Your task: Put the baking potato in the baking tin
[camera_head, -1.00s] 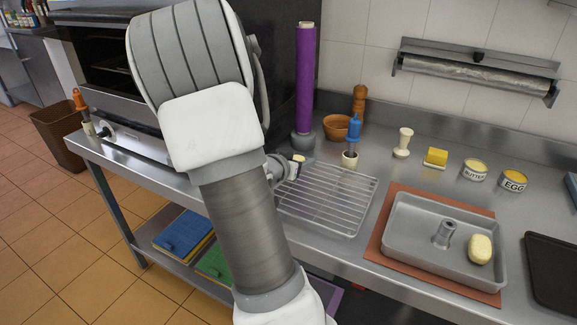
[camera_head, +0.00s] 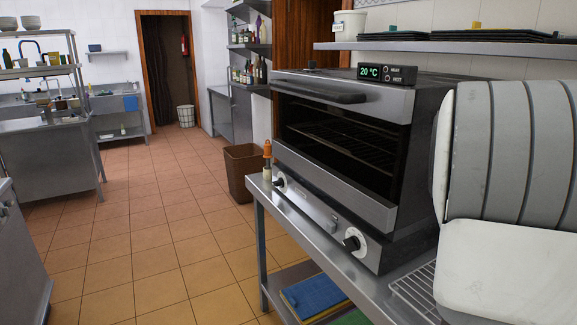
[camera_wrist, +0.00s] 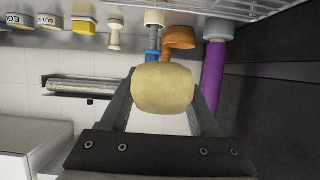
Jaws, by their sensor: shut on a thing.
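The baking potato (camera_wrist: 165,90), pale yellow and rounded, is between the two dark fingers of my gripper (camera_wrist: 163,82) in the wrist view. The fingers are shut on its sides, and it blocks part of the view behind it. The wrist view looks upside down, with the counter along the top. In the head view now, only part of my arm shows at the right edge, and my gripper and the potato are out of frame. The baking tin is in neither current view.
A wire rack (camera_head: 418,290) lies on the steel counter beside an oven (camera_head: 350,150). A brown bin (camera_head: 243,172) stands on the floor.

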